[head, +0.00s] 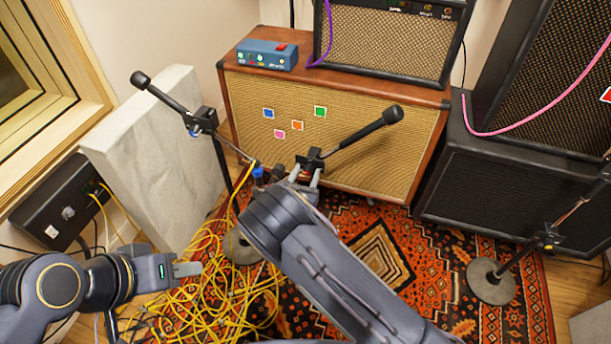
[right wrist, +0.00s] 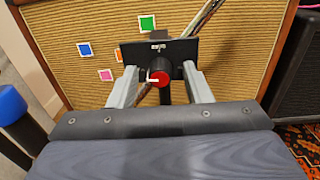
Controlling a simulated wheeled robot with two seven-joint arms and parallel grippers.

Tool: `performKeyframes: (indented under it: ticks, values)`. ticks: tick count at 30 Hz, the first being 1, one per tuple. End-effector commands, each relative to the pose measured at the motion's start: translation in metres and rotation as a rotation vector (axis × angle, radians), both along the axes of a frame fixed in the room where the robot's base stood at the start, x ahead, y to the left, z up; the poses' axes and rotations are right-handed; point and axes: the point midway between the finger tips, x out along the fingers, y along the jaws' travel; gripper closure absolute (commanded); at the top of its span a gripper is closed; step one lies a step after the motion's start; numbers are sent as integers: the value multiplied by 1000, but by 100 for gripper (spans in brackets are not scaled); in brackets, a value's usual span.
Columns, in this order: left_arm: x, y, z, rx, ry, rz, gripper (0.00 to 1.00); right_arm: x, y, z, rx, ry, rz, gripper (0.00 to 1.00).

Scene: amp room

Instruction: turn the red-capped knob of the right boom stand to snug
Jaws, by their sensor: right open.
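The red-capped knob (right wrist: 160,73) sits on a black clutch plate in the right wrist view, with a white mark toward its left side. A small white label (right wrist: 158,47) is above it, too small to read surely. My right gripper (right wrist: 161,84) is open, one finger on each side of the knob with gaps showing. In the head view my right gripper (head: 305,175) is at the clutch of the right boom stand (head: 314,156), and my arm hides the stand's lower part. My left gripper (head: 187,268) hangs over the yellow cables; its jaw gap is unclear.
Another boom stand (head: 202,120) stands to the left, with a blue knob. A wooden speaker cabinet (head: 350,165) is behind the clutch. Yellow cables (head: 205,300) lie tangled on the patterned rug (head: 400,235). A further stand base (head: 490,282) is at right.

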Motion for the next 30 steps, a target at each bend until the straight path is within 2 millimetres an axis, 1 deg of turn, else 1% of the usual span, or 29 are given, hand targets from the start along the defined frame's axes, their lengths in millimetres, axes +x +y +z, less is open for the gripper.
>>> performKeyframes:
  ticks: [6, 15, 16, 17, 23, 30]
  values:
    - [0, 0, 0, 0, 0, 0, 64, 0, 0, 0, 0, 0, 0, 55]
    - [0, 0, 0, 0, 0, 0, 64, 0, 0, 0, 1, 0, -1, 94]
    - [0, 0, 0, 0, 0, 0, 64, 0, 0, 0, 1, 0, -1, 98]
    - [0, 0, 0, 0, 0, 0, 64, 0, 0, 0, 1, 0, -1, 100]
    - [0, 0, -2, 0, 0, 0, 64, 0, 0, 0, 15, -5, -1, 100]
    - [0, 0, -13, 0, 0, 0, 64, 0, -1, -2, 107, -35, -1, 100]
